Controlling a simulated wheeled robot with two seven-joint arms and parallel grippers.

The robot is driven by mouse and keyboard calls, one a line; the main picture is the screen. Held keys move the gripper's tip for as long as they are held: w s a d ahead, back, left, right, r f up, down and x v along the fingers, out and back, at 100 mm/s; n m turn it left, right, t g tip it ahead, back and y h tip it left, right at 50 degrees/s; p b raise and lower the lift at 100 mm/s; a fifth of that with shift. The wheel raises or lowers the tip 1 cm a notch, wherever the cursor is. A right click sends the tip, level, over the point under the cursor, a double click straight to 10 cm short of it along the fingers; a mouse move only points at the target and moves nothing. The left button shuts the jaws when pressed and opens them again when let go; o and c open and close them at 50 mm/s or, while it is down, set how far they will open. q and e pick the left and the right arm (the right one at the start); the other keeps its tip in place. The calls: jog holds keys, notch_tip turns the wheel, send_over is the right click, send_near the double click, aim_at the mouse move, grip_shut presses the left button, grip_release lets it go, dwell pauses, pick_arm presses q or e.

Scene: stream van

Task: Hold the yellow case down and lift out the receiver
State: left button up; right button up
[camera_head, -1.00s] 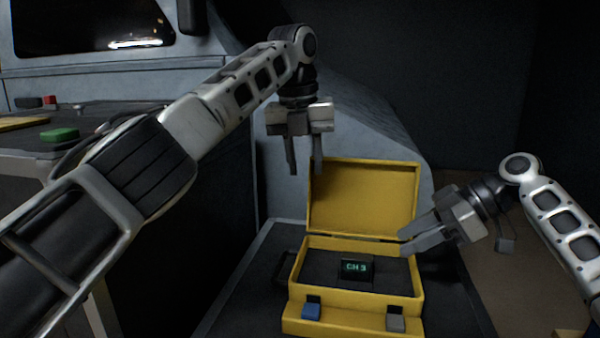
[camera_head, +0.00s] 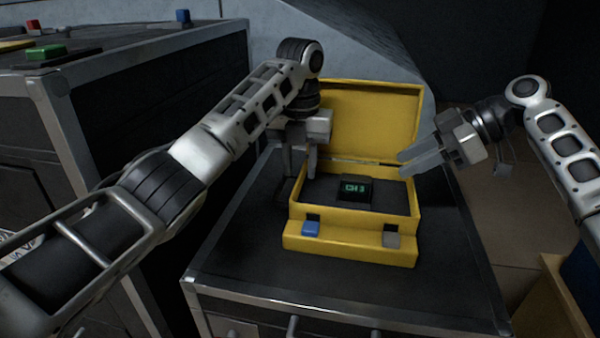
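The yellow case (camera_head: 349,248) stands on a dark cabinet top with its lid (camera_head: 370,118) raised at the back. Its front has a blue latch (camera_head: 311,226) and a grey latch (camera_head: 391,236). The receiver (camera_head: 354,189), a small black box with a green "CH 3" display, sits in the dark foam (camera_head: 395,199) inside. My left gripper (camera_head: 299,173) points down at the case's left back side, fingers apart; I cannot tell whether they touch the wall. My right gripper (camera_head: 402,164) reaches in from the right at the back right corner, fingers slightly apart, with nothing visible between them.
The cabinet top (camera_head: 330,283) is clear in front of the case. A higher counter (camera_head: 130,45) at the left carries a green block (camera_head: 44,52) and other small items. A wooden box (camera_head: 550,300) stands at the lower right.

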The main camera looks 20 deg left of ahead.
pick_arm(q)
jog(key=shift+f, duration=1.25)
grip_shut()
dwell(0.5)
